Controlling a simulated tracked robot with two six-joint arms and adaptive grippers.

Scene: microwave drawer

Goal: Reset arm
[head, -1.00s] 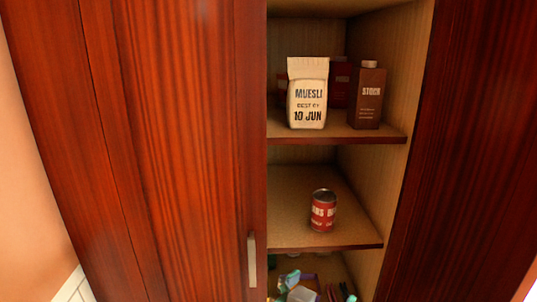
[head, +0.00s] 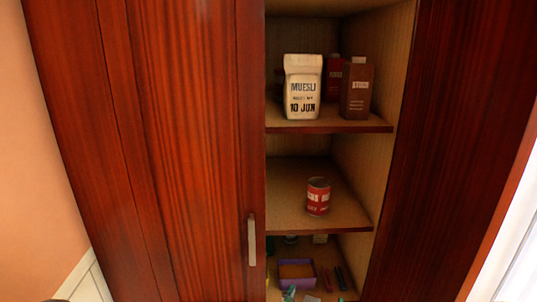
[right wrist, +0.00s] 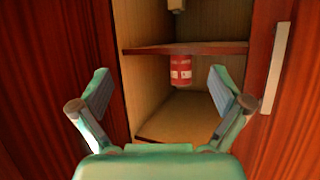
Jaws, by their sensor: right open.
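My right gripper (right wrist: 160,85) is open and empty in the right wrist view, with its two green-grey fingers spread apart. That view is upside down. Beyond the fingers is a red can (right wrist: 181,70) on the cabinet's middle shelf (right wrist: 200,49), apart from the gripper. In the head view the can (head: 318,196) stands upright on that shelf (head: 285,205).
The tall wooden cabinet has a closed left door with a handle (head: 252,240). The upper shelf (head: 330,126) holds a muesli bag (head: 303,88) and brown cartons, one at the right (head: 357,90). Below, a purple box (head: 297,273) sits among small items.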

